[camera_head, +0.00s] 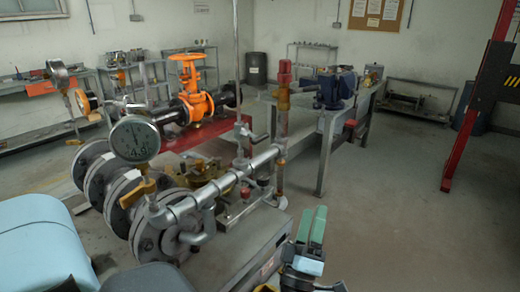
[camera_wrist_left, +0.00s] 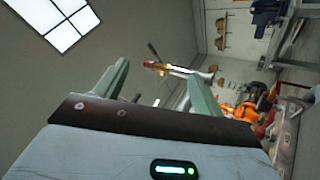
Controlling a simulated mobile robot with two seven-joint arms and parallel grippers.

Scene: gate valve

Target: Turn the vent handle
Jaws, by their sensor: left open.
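A pipe assembly (camera_head: 215,185) with a round gauge (camera_head: 134,139) stands on a grey bench in the head view. It carries a yellow handle (camera_head: 138,193) below the gauge, a grey lever (camera_head: 252,135) and an upright pipe with a red top (camera_head: 284,72). I cannot tell which part is the vent handle. My right gripper is not identifiable.
An orange valve (camera_head: 192,88) stands behind the assembly. A blue vise (camera_head: 335,88) sits on a bench behind right. A red post (camera_head: 470,130) stands at the far right. The floor (camera_head: 385,200) between the bench and post is clear.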

